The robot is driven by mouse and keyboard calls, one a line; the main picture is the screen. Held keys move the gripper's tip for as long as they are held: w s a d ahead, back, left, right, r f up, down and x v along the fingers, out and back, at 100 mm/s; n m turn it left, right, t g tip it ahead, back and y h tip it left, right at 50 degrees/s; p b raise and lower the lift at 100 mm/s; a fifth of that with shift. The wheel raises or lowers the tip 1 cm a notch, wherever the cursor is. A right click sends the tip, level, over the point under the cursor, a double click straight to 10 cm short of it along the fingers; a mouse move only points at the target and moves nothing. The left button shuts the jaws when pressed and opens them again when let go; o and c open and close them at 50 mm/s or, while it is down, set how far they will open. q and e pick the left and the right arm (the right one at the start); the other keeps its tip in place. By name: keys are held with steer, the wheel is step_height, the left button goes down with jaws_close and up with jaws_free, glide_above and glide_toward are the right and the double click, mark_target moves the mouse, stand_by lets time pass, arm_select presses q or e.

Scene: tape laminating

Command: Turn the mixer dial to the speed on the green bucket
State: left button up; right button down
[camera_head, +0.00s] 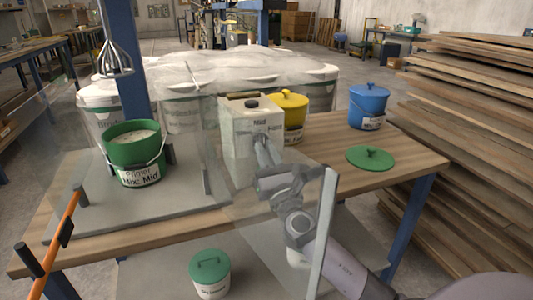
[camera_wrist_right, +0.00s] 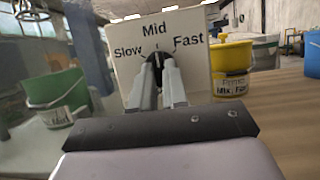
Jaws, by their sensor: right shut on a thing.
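The white mixer control box (camera_head: 240,152) stands on the wooden table. In the right wrist view, the box (camera_wrist_right: 130,72) reads Slow at left, Mid at top and Fast at right. The black dial (camera_wrist_right: 157,59) is mostly hidden between my fingers, and I cannot tell where it points. My right gripper (camera_head: 262,141) is shut on the dial; its fingertips also show in the wrist view (camera_wrist_right: 159,62). The open green bucket (camera_head: 133,147), labelled "Primer Mix: Mid", stands on the grey mixer base (camera_head: 180,198) under the whisk (camera_head: 113,58). My left gripper is not in view.
A yellow bucket (camera_head: 294,113) stands behind the box, and a blue bucket (camera_head: 368,105) stands farther right. A green lid (camera_head: 370,158) lies on the table (camera_head: 405,146). A clear guard with an orange bar (camera_head: 59,235) is at front left. A lidded bucket (camera_head: 210,274) stands below.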

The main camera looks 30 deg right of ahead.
steer(key=shift+r, duration=0.2)
steer(key=c, duration=1.1)
jaws_free()
steer(key=shift+c, duration=0.2)
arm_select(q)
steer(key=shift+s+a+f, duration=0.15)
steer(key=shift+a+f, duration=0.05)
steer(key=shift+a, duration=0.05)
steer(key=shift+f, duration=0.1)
arm_select(e)
steer(key=shift+f, duration=0.15)
arm_select(q)
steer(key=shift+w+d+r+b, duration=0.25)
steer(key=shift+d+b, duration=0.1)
steer(key=shift+b, duration=0.05)
arm_select(e)
steer(key=v, duration=0.7)
